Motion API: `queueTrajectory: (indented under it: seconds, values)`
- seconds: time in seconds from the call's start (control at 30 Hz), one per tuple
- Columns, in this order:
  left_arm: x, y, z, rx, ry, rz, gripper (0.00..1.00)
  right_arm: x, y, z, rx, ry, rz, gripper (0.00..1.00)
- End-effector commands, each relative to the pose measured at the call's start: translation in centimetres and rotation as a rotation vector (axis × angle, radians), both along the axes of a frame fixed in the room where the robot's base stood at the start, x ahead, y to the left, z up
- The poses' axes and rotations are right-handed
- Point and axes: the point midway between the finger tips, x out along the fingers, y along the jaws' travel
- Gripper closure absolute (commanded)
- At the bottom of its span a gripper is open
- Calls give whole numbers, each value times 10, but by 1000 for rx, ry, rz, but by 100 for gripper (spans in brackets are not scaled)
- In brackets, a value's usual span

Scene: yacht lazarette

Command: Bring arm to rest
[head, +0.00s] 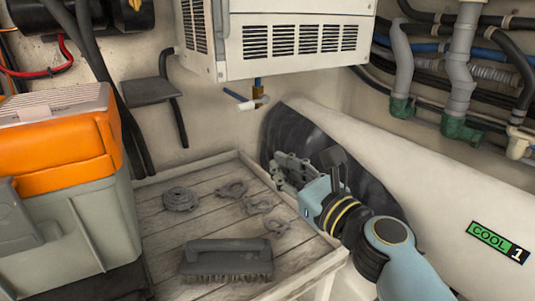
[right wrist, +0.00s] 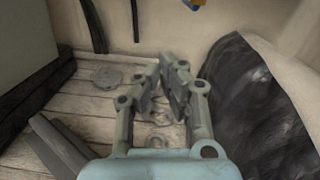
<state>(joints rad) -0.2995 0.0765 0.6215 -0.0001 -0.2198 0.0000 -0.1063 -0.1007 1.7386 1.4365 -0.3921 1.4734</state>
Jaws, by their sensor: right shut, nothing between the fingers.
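My right gripper (head: 290,170) is at the right rear of the wooden bench, above its edge and close to the dark part of the white hull. In the right wrist view its fingers (right wrist: 166,82) are brought together at the tips, with nothing between them. My right arm comes in from the lower right in the head view. My left gripper is not in either view.
An orange and grey toolbox (head: 60,150) stands left. A white vented unit (head: 295,40) hangs above; pipes (head: 460,75) run at upper right.

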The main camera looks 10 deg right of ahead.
Motion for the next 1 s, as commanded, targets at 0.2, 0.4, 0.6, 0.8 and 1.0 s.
queueTrajectory:
  seconds: [0.2, 0.4, 0.6, 0.8, 1.0]
  values:
    - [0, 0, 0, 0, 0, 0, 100, -79, 20, -28, -848, -183, 310, 100]
    - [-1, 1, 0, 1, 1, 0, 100, -174, -17, -80, -1714, -327, 785, 100]
    - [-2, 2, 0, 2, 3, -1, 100, -231, -69, -95, -2116, -354, 1154, 100]
    - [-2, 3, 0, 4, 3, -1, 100, -274, -116, -91, -2329, -338, 1475, 100]
    - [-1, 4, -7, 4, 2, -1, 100, -291, -142, -113, -2393, -309, 1668, 100]
